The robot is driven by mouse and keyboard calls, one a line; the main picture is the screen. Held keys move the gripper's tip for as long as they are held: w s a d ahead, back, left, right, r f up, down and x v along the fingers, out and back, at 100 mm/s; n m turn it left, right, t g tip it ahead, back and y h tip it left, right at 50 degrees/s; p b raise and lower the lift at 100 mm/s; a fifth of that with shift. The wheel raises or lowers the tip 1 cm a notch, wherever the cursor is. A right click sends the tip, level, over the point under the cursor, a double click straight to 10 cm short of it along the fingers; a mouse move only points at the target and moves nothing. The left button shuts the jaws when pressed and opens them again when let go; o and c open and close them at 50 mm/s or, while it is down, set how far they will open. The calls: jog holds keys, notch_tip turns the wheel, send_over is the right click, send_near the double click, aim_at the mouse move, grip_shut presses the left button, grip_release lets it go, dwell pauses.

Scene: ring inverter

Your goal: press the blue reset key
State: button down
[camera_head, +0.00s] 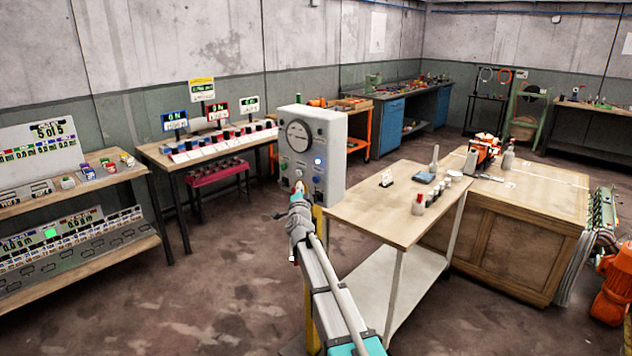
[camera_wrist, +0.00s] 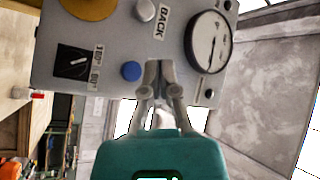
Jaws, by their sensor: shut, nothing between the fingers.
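The blue key (camera_wrist: 131,71) is a round button on the face of a grey control box (camera_head: 325,130). In the wrist view it shows just left of my fingertips, uncovered. In the head view my gripper (camera_head: 298,187) overlaps the box's lower face. I cannot tell whether the tips touch the panel.
The panel also bears a black rotary dial (camera_wrist: 73,62), a pale button (camera_wrist: 145,10) by the label BACK, and a yellow round part (camera_wrist: 92,7). A bluish-white lamp (camera_head: 318,161) glows on it. A wooden table (camera_head: 375,215) stands right of the box; a bench (camera_head: 160,155) stands left.

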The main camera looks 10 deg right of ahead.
jog(key=shift+w+d, duration=0.65)
jog(key=shift+d, duration=0.2)
jog(key=shift+w+d, duration=0.6)
jog(key=shift+d, duration=0.25)
jog(key=shift+w+d, duration=0.5)
jog(key=shift+d, duration=0.3)
dwell(1.5)
jog(key=shift+s+a, duration=0.1)
dwell(0.3)
jog(key=shift+s+a, duration=0.45)
jog(key=shift+a, duration=0.2)
jog(key=shift+a, duration=0.1)
jog(key=shift+s+a, duration=0.75)
jog(key=shift+a, duration=0.25)
jog(key=shift+s+a, duration=0.75)
jog(key=shift+a, duration=0.2)
